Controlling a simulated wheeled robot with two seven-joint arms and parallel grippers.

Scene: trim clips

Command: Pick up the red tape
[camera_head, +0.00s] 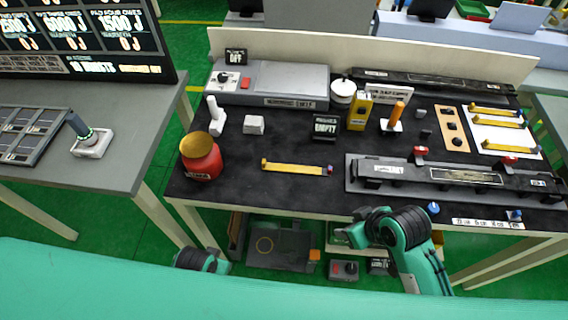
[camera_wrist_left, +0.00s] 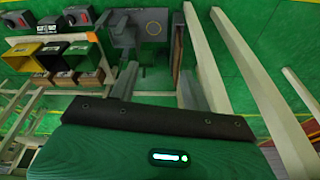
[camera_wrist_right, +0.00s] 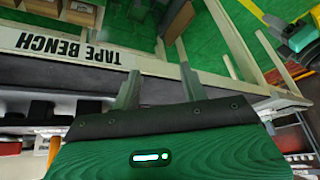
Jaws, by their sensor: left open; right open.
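A red round item with a gold-coloured top (camera_head: 203,163) stands at the front left of the black bench top in the head view. It is the largest red thing there; I cannot tell for sure that it is the red tape. My right gripper (camera_wrist_right: 160,82) is open and empty, with both fingers in the right wrist view. In the head view, the right arm is in front of the bench's front edge, right of centre. My left gripper (camera_wrist_left: 157,85) is open and empty, below bench height, in front of the bench's left part. Neither gripper touches the red item.
The bench (camera_head: 240,190) holds a yellow bar (camera_head: 295,168), a white spool (camera_head: 343,92), a yellow box (camera_head: 359,112) and a long grey fixture (camera_head: 455,178) with red clips. A grey table (camera_head: 120,160) stands left. Boxes sit under the bench.

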